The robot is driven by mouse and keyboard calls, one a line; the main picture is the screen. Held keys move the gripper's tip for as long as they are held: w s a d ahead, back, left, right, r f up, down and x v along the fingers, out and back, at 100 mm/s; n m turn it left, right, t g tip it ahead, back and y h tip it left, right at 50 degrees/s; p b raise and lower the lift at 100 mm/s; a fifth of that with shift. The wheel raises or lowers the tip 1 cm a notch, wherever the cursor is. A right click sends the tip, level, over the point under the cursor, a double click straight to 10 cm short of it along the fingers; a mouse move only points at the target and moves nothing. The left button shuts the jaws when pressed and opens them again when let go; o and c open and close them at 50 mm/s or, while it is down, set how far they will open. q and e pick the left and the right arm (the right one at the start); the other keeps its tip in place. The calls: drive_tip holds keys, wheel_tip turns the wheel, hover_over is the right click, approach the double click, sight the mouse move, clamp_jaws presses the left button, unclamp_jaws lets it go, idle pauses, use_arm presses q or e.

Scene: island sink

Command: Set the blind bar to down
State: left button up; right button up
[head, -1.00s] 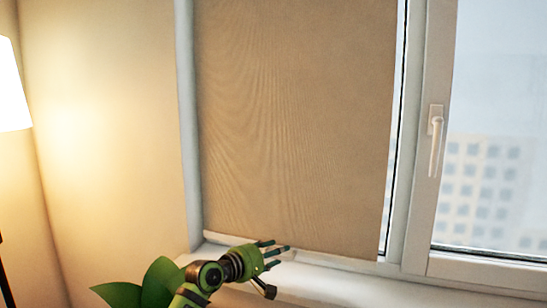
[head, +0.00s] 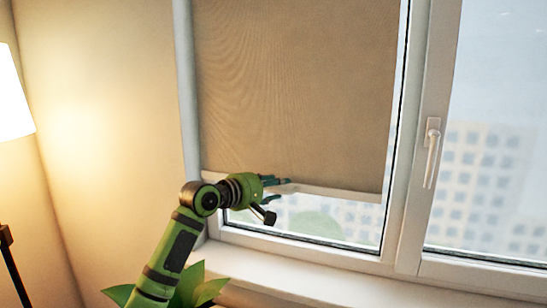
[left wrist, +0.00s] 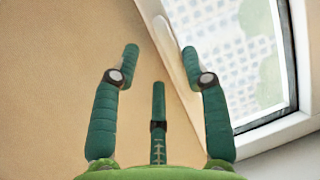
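The brown blind (head: 300,95) hangs over the left window pane, and its pale bar (head: 335,193) runs along its lower edge, above the sill with bare glass below. My left gripper (head: 275,191) is at the left part of the bar, one finger above it and one below. In the left wrist view the fingers (left wrist: 160,62) are apart on either side of the bar (left wrist: 169,45). The bar lies close to the right finger, and a gap shows beside the left finger. Whether a finger touches it is unclear. My right gripper is in neither view.
The white sill (head: 310,281) runs below the window. A green plant (head: 195,288) stands under my left arm. A lit lamp (head: 12,95) is at the far left. The right window frame has a white handle (head: 432,150).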

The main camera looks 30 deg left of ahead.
use_arm(q)
wheel_tip(320, 180, up, 5)
drive_tip(key=shift+r+p, duration=0.2)
drive_tip(key=shift+p, duration=0.75)
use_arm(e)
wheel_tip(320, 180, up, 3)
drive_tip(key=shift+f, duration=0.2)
use_arm(q)
drive_tip(key=shift+s, duration=0.1)
drive_tip(key=b+v, duration=0.2)
drive_tip(key=v, duration=0.6)
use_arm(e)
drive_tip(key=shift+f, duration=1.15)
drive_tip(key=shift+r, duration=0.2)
